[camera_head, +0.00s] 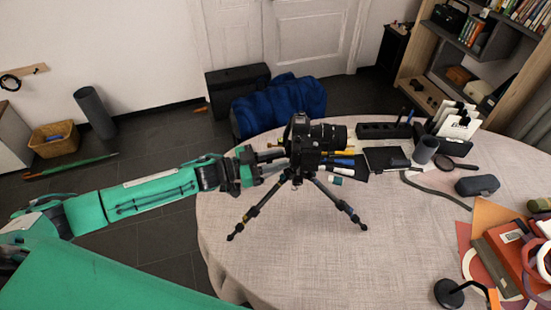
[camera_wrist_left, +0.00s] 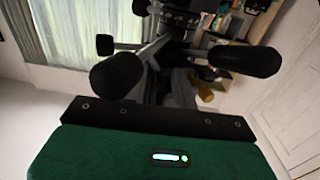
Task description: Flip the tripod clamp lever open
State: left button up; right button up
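A black camera (camera_head: 303,144) sits on top of a small black tripod (camera_head: 341,204), which stands upright on the round table (camera_head: 290,255). My left gripper (camera_head: 272,160) reaches in from the left beside the tripod head, just under the camera. In the left wrist view the two dark fingers of my left gripper (camera_wrist_left: 182,68) are spread apart, with the dark tripod (camera_wrist_left: 172,55) showing beyond and between them. A small black knob (camera_wrist_left: 104,44) sticks out at the left there; I cannot tell whether it is the clamp lever. My right gripper is not in view.
A black organiser (camera_head: 384,131), a dark cup (camera_head: 425,150) and a grey case (camera_head: 477,185) stand on the table right of the tripod. Papers and books (camera_head: 510,245) lie at the right. A blue-draped chair (camera_head: 280,106) is behind. The table's front middle is clear.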

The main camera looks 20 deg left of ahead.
aim_at(287, 157)
pick_arm(q)
grip_shut()
